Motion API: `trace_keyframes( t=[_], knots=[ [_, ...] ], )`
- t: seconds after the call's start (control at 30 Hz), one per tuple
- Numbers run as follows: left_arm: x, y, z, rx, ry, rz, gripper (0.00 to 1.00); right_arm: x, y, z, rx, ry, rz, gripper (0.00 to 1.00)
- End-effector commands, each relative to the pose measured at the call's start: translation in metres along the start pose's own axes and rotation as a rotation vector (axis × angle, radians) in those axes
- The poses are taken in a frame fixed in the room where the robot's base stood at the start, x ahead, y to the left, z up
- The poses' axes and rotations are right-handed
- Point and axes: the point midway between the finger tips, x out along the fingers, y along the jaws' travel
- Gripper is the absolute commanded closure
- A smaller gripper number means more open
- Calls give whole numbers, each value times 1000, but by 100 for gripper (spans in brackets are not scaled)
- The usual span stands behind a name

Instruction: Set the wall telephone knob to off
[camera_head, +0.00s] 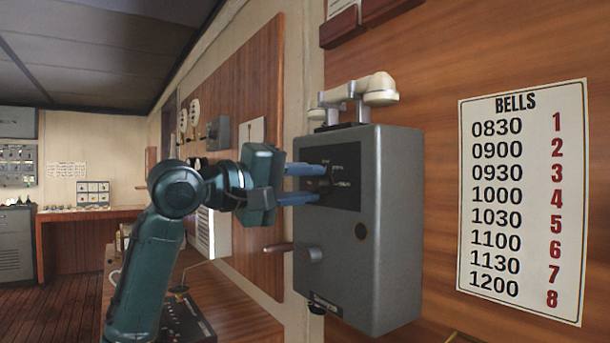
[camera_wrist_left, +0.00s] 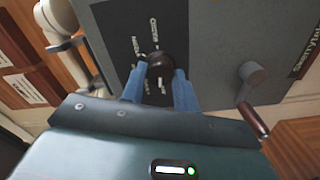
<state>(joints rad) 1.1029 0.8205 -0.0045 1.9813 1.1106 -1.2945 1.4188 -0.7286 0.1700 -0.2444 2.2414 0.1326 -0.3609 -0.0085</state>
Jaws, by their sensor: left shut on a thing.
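The grey wall telephone (camera_head: 395,220) hangs on the wood wall, with a pale handset (camera_head: 360,92) on top. Its black dial plate (camera_head: 345,165) has white labels that are too small to read. The dark round knob (camera_wrist_left: 160,64) sits at the middle of the plate in the left wrist view. My left gripper (camera_head: 318,184) reaches the plate, its two blue fingers closed on either side of the knob. In the left wrist view the fingers (camera_wrist_left: 160,88) grip the knob. The knob's exact setting cannot be told. My right gripper is not in view.
A bells sign (camera_head: 522,200) is on the wall to the right. A console desk (camera_head: 185,310) stands below my left arm.

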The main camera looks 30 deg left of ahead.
Motion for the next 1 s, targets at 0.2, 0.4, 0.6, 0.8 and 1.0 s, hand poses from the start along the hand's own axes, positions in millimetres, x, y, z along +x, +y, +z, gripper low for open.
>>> trace_keyframes(
  t=[0.2,0.4,0.6,0.8,1.0],
  knots=[
    [1,0,1,-103,-3,-2,93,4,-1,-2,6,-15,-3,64],
    [0,0,1,-149,-3,-1,93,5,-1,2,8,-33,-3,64],
    [0,-1,1,-161,-3,-1,93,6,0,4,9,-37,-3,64],
    [0,-1,1,-162,-3,-1,93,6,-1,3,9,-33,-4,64],
    [0,-1,1,-161,-3,-1,60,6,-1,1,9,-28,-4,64]
  ],
)
